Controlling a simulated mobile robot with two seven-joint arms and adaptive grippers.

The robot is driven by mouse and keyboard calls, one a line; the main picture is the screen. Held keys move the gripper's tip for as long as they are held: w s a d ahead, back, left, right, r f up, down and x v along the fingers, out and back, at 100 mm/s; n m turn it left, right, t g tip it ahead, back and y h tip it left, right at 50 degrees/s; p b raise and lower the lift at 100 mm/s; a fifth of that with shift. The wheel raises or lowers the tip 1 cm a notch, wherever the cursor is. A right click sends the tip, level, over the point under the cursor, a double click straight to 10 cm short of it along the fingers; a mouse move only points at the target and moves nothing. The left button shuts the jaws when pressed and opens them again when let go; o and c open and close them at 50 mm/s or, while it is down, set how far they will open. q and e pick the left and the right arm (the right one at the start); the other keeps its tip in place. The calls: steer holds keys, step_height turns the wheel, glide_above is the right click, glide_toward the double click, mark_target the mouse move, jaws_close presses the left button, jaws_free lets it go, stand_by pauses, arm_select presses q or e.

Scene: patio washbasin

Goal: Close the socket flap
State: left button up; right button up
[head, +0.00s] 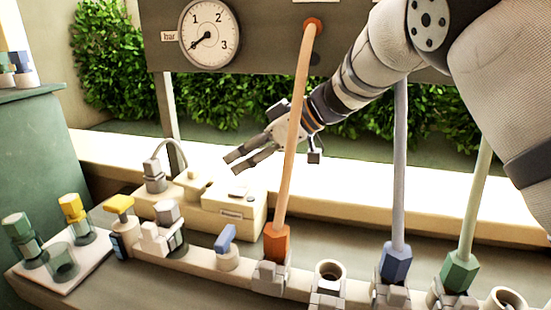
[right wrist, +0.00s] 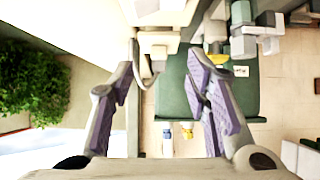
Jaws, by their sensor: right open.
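A low cream box (head: 245,212) with a small label on its front stands on the ledge in the head view. On its top left is a small raised part (head: 193,182) that may be the socket and its flap; I cannot tell the flap's angle. A grey looped cable (head: 172,145) rises from a grey piece beside it. My right gripper (head: 229,163) is open and empty, above and behind the box. In the right wrist view its fingers (right wrist: 165,75) are spread, with part of the cream box (right wrist: 160,14) ahead. My left gripper is not in view.
An orange hose (head: 295,130) hangs in front of my right arm. A blue hose (head: 400,165) and a green hose (head: 475,195) are farther right. Valves with a yellow handle (head: 118,203) and a blue handle (head: 226,238) stand nearby. A pressure gauge (head: 209,33) is above.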

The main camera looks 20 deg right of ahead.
steer(key=s+d, duration=0.4)
steer(key=d, duration=0.3)
steer(key=shift+s+d, duration=0.25)
steer(key=shift+s, duration=0.15)
steer(key=shift+f, duration=0.1)
